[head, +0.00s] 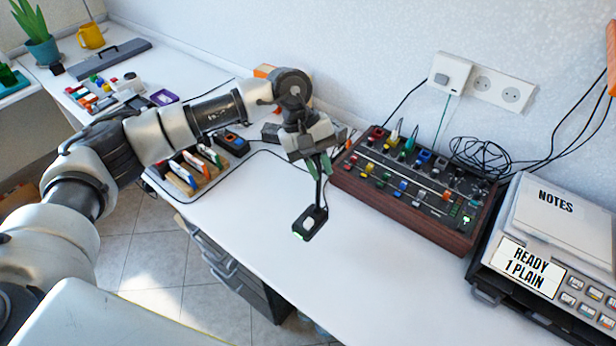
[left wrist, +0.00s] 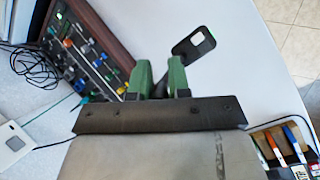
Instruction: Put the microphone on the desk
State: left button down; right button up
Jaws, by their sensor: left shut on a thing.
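The microphone (head: 311,222) is black, with a thin stem and a flat rectangular base that has a pale button and a small green light. My left gripper (head: 318,165) is shut on the upper part of its stem, with the base hanging lowest over the white desk (head: 270,205). I cannot tell whether the base touches the desk. In the left wrist view the green fingers (left wrist: 160,76) close around the stem, and the microphone's base (left wrist: 194,45) shows beyond them. My right gripper is not in view.
A wood-sided mixer (head: 410,190) stands right of the microphone, with loose black cables (head: 480,155) behind it. A machine with a notes pad (head: 550,215) stands farther right. The desk's front middle is clear.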

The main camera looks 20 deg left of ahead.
pick_arm(q)
jog(key=f, duration=0.1)
jog(key=a+f+p, duration=0.1)
jog(key=f, duration=0.1)
jog(key=a+f, duration=0.1)
jog(key=f, duration=0.1)
jog(key=shift+w+f+p, duration=0.15)
jog(key=shift+p, duration=0.2)
jog(key=shift+f, duration=0.2)
jog(key=c, duration=1.1)
grip_release()
jog(key=shift+r, duration=0.15)
